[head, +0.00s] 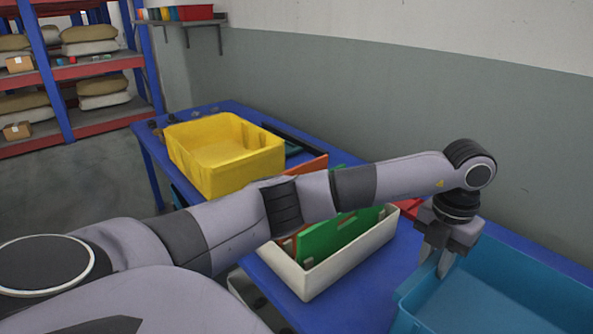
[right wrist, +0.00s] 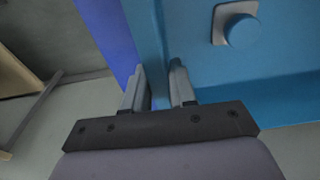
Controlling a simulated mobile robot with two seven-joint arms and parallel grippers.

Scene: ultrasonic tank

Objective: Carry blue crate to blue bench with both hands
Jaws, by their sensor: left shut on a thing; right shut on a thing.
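The blue crate (head: 520,262) is at the lower right of the head view, open at the top and cut off by the picture edge. In the right wrist view, my right gripper (right wrist: 158,78) is shut on another wall of the crate (right wrist: 195,50). The blue bench (head: 375,275) runs along the wall, left of and behind the crate; its edge also shows in the right wrist view (right wrist: 105,35). I cannot tell whether the crate touches the bench.
A yellow tub (head: 235,180) and a white box (head: 325,275) holding green and orange boards (head: 335,235) stand on the bench. A red item (head: 408,207) lies behind my left arm. Shelving (head: 60,70) with sacks stands at the far left. A round blue knob (right wrist: 243,30) shows within the crate.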

